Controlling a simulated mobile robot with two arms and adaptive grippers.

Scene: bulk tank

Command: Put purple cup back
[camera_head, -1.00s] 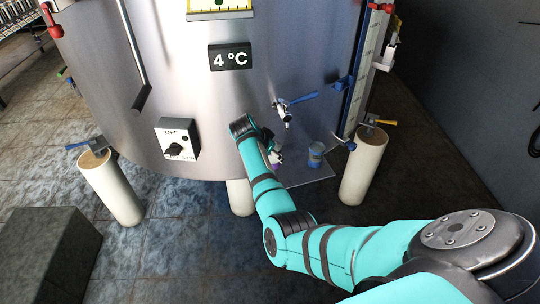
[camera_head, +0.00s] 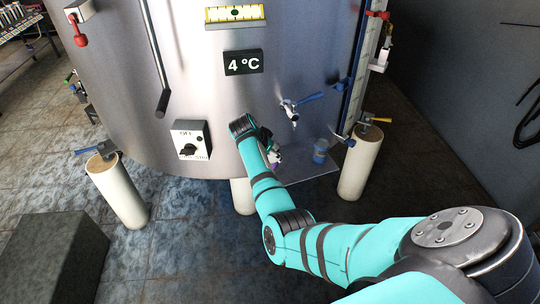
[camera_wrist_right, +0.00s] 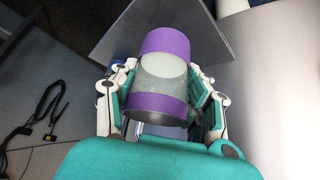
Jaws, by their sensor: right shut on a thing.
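The purple cup (camera_wrist_right: 168,45) has a purple body with a grey-white middle band. It lies between the fingers of my right gripper (camera_wrist_right: 163,98), which is shut on it, with fingers on both sides. In the head view, my right gripper (camera_head: 273,155) is in front of the tank's lower wall, left of the small shelf, and only a sliver of purple shows by it. A grey shelf plate (camera_head: 305,170) juts from the tank, with a blue-grey cup (camera_head: 320,152) standing on its right part. My left gripper is not in view.
The steel tank (camera_head: 200,100) fills the middle, with a blue-handled tap (camera_head: 292,108) above the shelf and a switch box (camera_head: 190,140) to the left. Cream legs (camera_head: 360,165) stand below. A dark block (camera_head: 60,255) sits on the floor at left.

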